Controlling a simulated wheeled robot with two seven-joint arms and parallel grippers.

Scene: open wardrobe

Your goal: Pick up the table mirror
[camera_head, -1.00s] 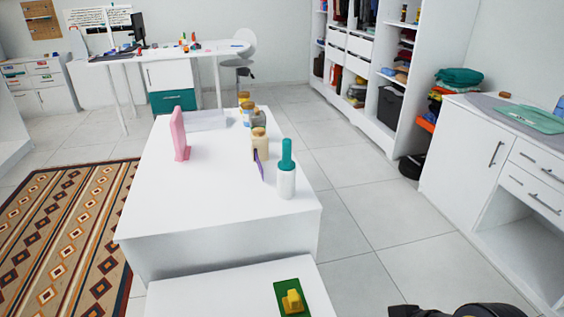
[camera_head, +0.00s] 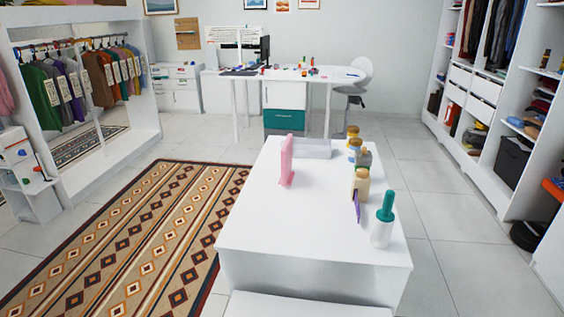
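The table mirror looks to be the pink upright piece (camera_head: 288,161) standing near the left edge of the white table (camera_head: 265,230). I see it nearly edge-on, so its face is hidden. Neither of my grippers is in view.
Several jars (camera_head: 361,184) and a white bottle with a teal top (camera_head: 384,220) stand along the table's right side. A pale tray (camera_head: 312,149) lies at its far end. A patterned rug (camera_head: 150,235) is at left. Tiled floor (camera_head: 440,240) is free at right.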

